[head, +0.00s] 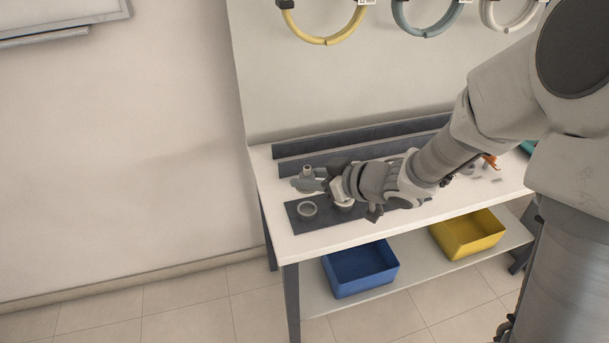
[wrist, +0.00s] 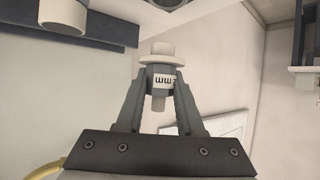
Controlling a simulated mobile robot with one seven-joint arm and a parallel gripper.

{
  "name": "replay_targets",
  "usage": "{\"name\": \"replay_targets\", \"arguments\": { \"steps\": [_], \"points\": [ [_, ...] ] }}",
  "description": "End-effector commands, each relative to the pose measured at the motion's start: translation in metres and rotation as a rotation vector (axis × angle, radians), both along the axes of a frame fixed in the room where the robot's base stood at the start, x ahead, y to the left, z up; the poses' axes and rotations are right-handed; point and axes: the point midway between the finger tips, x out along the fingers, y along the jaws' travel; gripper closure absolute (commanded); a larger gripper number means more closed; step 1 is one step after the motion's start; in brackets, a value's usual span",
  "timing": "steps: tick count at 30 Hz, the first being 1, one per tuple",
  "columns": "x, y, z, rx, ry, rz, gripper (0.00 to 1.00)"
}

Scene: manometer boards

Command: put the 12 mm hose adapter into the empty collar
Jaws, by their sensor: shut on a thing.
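My gripper (wrist: 160,85) is shut on a grey hose adapter (wrist: 162,73) with a pale flange. Its white label shows upside-down "mm" lettering; the number is not readable. In the head view my gripper (head: 318,180) is over the left part of the bench, and the adapter's pale tip (head: 307,169) shows above the fingers. An open collar (head: 307,211) stands at the left end of a dark strip (head: 297,226), just in front of the gripper. A second collar (head: 343,204) is partly hidden by my wrist, so I cannot tell whether it holds anything.
The white bench (head: 330,241) has dark rails (head: 300,163) at the back. Yellow (head: 325,40), teal and white hoses hang above. An orange item (head: 490,161) lies to the right. Blue (head: 360,270) and yellow (head: 468,235) bins sit below. My arm hides the bench's middle.

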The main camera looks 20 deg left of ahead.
Motion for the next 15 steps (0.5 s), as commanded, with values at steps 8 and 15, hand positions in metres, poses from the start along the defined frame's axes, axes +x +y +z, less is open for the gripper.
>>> {"name": "replay_targets", "arguments": {
  "steps": [8, 15],
  "points": [
    [0.0, 0.0, -0.029, 0.0, -0.002, 0.002, 1.0],
    [0.0, 0.0, -0.05, 0.0, -0.002, 0.001, 1.0]
  ]
}}
